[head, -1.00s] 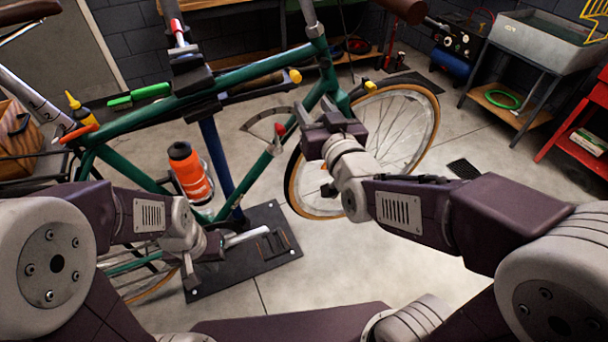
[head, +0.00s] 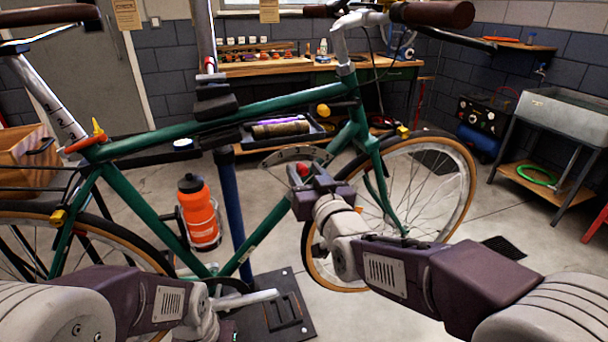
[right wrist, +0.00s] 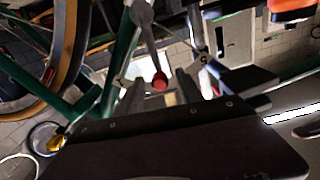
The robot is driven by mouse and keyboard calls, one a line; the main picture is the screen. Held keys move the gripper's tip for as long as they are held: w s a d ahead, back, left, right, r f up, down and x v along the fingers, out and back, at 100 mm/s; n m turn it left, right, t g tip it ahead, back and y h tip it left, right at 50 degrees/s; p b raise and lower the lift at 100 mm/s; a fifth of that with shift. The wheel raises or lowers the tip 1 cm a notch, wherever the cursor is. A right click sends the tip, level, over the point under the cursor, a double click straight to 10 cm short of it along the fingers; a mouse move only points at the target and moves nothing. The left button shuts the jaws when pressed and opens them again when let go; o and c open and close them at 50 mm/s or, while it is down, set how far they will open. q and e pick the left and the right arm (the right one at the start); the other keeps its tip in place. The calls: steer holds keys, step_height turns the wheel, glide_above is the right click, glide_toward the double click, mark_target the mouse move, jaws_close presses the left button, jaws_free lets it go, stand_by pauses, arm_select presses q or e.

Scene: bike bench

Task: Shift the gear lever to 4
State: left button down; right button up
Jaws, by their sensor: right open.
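The gear lever has a red knob (head: 303,170) and sits by the green frame's down tube, below a grey arc-shaped plate (head: 290,154). In the right wrist view the grey lever (right wrist: 146,32) ends in the red knob (right wrist: 159,81), just ahead of the jaws. My right gripper (head: 313,182) is open at the knob; I cannot tell if it touches. Its fingers also show in the right wrist view (right wrist: 158,95). My left gripper (head: 226,328) is low at the bottom edge, mostly cut off, its jaws unclear.
The green bike is held by a blue stand post (head: 232,205) on a dark base plate (head: 290,310). An orange bottle (head: 198,212) is on the frame to the left. The front wheel (head: 455,190) is right of my right gripper. A workbench (head: 290,66) stands behind.

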steer(key=shift+w+a, duration=0.15)
steer(key=shift+w, duration=0.3)
jaws_close()
stand_by(1.1)
